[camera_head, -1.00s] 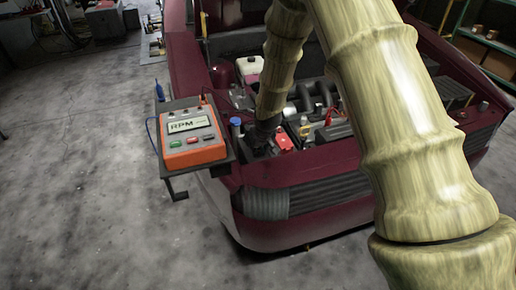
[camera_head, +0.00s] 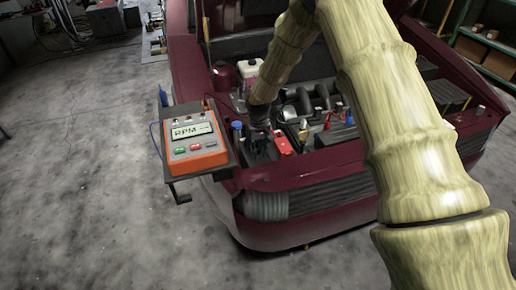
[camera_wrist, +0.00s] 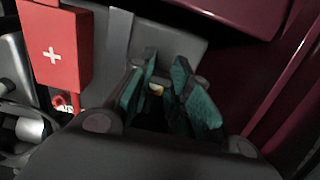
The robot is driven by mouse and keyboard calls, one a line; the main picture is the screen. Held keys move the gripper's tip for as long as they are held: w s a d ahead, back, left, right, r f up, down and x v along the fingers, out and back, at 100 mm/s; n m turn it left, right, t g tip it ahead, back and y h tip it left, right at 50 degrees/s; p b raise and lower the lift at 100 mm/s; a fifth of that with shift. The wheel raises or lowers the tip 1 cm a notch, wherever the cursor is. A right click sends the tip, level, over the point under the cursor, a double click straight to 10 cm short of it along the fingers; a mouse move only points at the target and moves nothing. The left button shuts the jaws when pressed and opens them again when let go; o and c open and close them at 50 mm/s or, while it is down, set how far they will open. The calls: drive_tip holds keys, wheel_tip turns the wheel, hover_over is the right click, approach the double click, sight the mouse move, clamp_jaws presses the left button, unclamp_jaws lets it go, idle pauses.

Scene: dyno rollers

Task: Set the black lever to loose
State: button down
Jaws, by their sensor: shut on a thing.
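My gripper (camera_head: 260,145) reaches down into the front left corner of the engine bay, beside a red-capped part. In the wrist view my gripper (camera_wrist: 165,72) has its two teal-padded fingers close together, shut on a dark piece between them that I take to be the black lever. The pads and shadow hide most of it, so its shape and setting cannot be read. A small pale yellow spot shows between the fingers. A dark grey block lies just behind the fingertips.
A red cover with a white cross (camera_wrist: 57,45) stands close to the left of the fingers. Maroon bodywork (camera_wrist: 245,15) borders the right. An orange RPM box (camera_head: 195,145) sits on a dark side shelf. Open floor lies to the left.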

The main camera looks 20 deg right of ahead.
drive_tip(key=shift+w+g, duration=0.2)
drive_tip(key=shift+g, duration=0.6)
drive_tip(key=c, duration=1.3)
unclamp_jaws()
drive_tip(key=shift+r, duration=0.1)
drive_tip(key=r, duration=0.4)
drive_tip(key=w+r, duration=0.1)
drive_tip(key=r, duration=0.6)
drive_tip(key=shift+w+r, duration=0.2)
drive_tip(key=shift+r, duration=0.2)
